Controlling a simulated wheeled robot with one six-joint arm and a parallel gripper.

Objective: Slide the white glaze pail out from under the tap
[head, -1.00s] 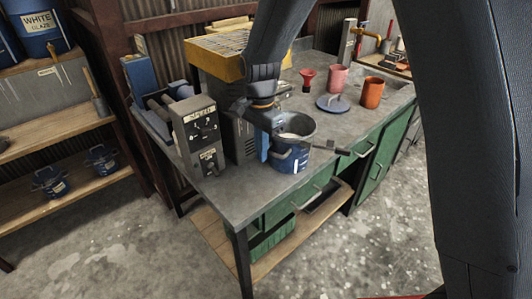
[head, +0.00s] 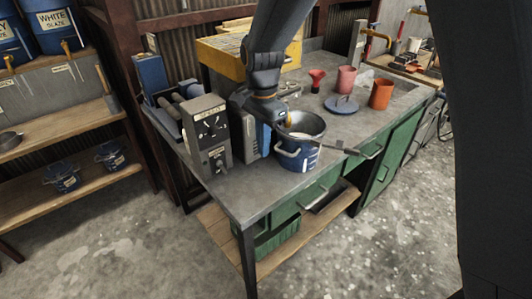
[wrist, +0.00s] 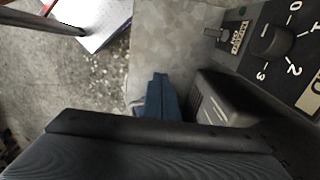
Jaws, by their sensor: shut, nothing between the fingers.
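The shelf's WHITE GLAZE drum (head: 55,22) stands at upper left of the head view, with a tap (head: 68,47) on its front.
A grey speed-control box (head: 207,138) stands left of my gripper, with a dark vented housing (wrist: 215,98) close by. A dark handle (head: 345,151) projects right of the bench pail.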

